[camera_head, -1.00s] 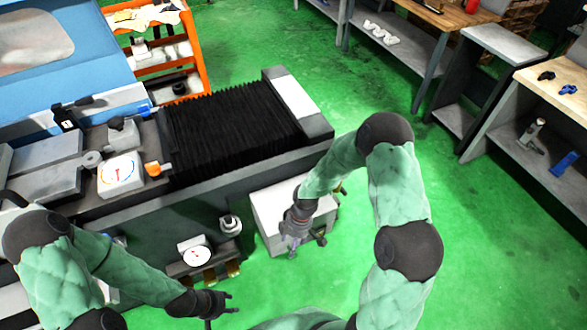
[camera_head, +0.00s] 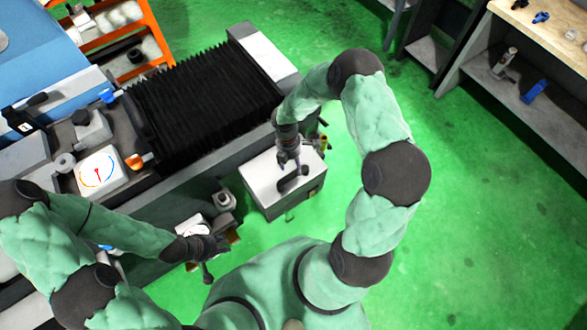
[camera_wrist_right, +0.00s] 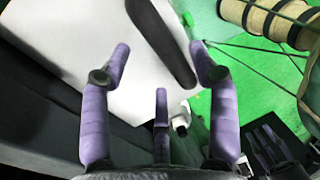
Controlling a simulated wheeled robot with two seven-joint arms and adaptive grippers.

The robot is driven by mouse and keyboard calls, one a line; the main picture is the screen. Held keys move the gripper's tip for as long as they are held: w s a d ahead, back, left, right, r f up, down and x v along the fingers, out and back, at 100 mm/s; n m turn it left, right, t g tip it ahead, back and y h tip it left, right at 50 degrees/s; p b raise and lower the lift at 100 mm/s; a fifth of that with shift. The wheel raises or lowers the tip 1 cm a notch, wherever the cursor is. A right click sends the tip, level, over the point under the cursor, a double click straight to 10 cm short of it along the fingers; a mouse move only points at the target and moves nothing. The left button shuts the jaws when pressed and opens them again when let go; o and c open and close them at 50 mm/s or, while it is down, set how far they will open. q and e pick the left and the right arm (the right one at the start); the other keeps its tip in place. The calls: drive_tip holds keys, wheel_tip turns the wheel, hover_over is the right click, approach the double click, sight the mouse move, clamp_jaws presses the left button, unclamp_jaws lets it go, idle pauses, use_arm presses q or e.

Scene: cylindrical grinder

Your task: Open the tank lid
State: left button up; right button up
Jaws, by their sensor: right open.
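The tank is a light grey box on the floor beside the grinder, and its white lid (camera_head: 262,191) faces up, lying flat and closed. A dark elongated handle (camera_head: 293,181) is on the lid; it also shows in the right wrist view (camera_wrist_right: 163,42). My right gripper (camera_head: 289,168) is over the lid, close to the handle. In the right wrist view its purple fingers (camera_wrist_right: 160,75) are spread and empty, with the handle beyond them. My left gripper (camera_head: 218,255) is in front of the grinder, away from the tank; its fingers are too small to judge.
The grinder with black bellows (camera_head: 205,110) stands directly behind and left of the tank. An orange shelf cart (camera_head: 140,65) is at the upper left. A workbench (camera_head: 535,55) stands at the upper right. The green floor right of the tank is clear.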

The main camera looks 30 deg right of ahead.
drive_tip(key=shift+s+f, duration=0.2)
drive_tip(key=shift+f, duration=0.6)
drive_tip(key=shift+s+f, duration=0.15)
drive_tip(key=shift+f, duration=0.65)
clamp_jaws()
